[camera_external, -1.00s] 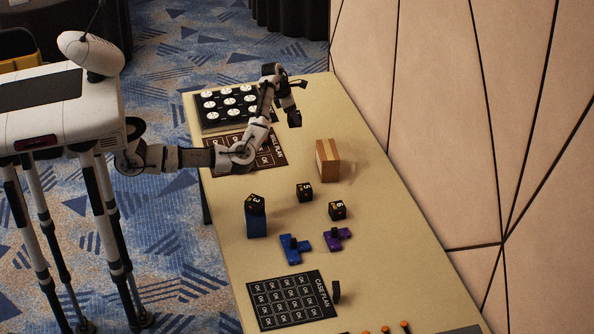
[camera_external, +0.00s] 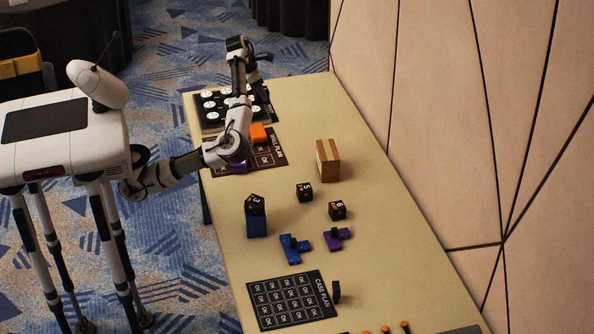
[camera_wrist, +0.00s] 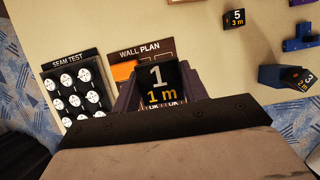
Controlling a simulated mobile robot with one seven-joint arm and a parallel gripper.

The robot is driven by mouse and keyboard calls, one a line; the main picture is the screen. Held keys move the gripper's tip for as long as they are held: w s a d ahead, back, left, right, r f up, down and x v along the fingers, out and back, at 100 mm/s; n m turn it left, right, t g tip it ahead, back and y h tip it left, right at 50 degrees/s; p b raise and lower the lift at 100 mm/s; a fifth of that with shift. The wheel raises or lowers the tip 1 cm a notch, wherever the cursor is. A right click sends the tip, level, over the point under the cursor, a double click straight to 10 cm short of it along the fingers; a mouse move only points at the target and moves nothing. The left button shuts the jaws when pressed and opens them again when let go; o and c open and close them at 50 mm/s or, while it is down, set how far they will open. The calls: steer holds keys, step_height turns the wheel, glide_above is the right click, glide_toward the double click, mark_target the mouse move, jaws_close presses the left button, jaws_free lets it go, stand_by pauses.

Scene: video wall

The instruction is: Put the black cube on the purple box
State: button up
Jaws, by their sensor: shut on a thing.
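My gripper (camera_wrist: 158,72) is shut on a black cube (camera_wrist: 160,88) marked "1" and "1 m", held between its two fingers. In the external view my gripper (camera_external: 260,88) is up over the far end of the table, near the seam test board; the cube is hard to make out there. A purple box (camera_external: 238,167) lies on the wall plan mat (camera_external: 270,160), partly hidden by my arm. An orange box (camera_external: 258,134) is on the same mat, and it also shows in the wrist view (camera_wrist: 122,72), left of the cube. I cannot make out the purple box in the wrist view.
Black cubes "5" (camera_external: 304,192) and "6" (camera_external: 337,210) stand on the table. Cube "3" (camera_external: 255,205) sits on a blue box (camera_external: 257,225). A wooden block (camera_external: 328,160), blue and purple pieces (camera_external: 337,239) and a case plan mat (camera_external: 292,300) are also there.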

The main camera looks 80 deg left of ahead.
steer(key=s+d+f+b, duration=0.2)
steer(key=s+f+b, duration=0.15)
steer(key=s, duration=0.55)
steer(key=shift+d+f+b, duration=0.1)
steer(key=shift+f+b, duration=2.15)
steer(key=shift+f, duration=7.15)
steer(key=shift+f, duration=0.1)
steer(key=shift+f, duration=0.1)
steer(key=o, duration=1)
steer(key=shift+r, duration=0.4)
steer(key=p+v, duration=0.2)
steer(key=v, duration=0.9)
steer(key=shift+s+r, duration=0.15)
steer(key=shift+r, duration=0.15)
